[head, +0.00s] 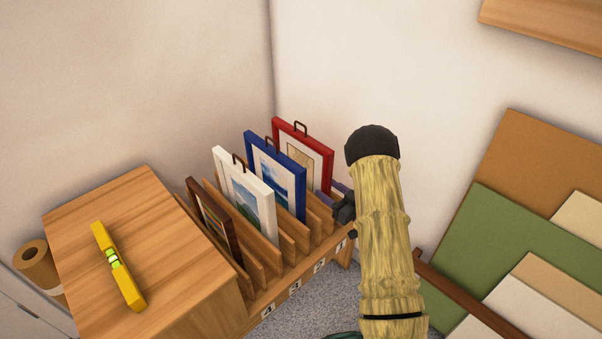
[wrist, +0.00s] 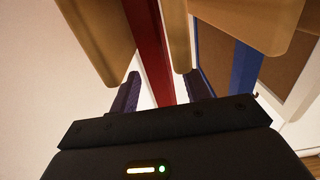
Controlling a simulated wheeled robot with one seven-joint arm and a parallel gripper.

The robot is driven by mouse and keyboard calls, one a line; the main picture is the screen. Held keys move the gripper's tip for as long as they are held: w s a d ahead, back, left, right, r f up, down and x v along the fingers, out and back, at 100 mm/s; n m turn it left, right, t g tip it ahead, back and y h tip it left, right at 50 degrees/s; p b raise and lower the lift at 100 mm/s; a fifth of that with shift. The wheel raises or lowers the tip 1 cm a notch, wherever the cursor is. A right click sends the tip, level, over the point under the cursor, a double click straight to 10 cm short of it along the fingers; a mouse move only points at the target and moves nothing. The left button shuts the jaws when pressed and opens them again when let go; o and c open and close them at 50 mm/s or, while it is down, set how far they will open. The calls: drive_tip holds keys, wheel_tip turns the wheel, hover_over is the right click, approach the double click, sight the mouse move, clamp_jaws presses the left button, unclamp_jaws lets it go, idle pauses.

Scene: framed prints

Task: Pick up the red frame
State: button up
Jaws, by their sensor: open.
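My gripper (head: 344,209) is at the rack's front, low beside the red frame, and partly hidden by my arm. In the wrist view the red frame (wrist: 150,50) shows as a red edge running between the two fingers of my gripper (wrist: 162,90). The fingers are open, with a gap visible on both sides of that edge. Its lower part is hidden in the head view.
A blue frame (head: 259,143), a white frame (head: 229,165) and a brown frame (head: 201,196) stand in other slots. Wooden dividers (wrist: 93,35) flank the fingers closely. A cabinet with a yellow level (head: 117,265) is left. Boards (head: 545,145) lean at the right.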

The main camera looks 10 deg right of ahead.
sight(318, 182)
drive_tip(key=b+x, duration=0.3)
drive_tip(key=x, duration=0.1)
drive_tip(key=shift+w+f, duration=0.15)
drive_tip(key=shift+f, duration=0.2)
drive_tip(key=shift+w+a+r, duration=0.15)
drive_tip(key=shift+w+a, duration=0.15)
drive_tip(key=shift+w, duration=0.1)
drive_tip(key=shift+c, duration=0.5)
drive_tip(key=shift+r, duration=0.1)
clamp_jaws()
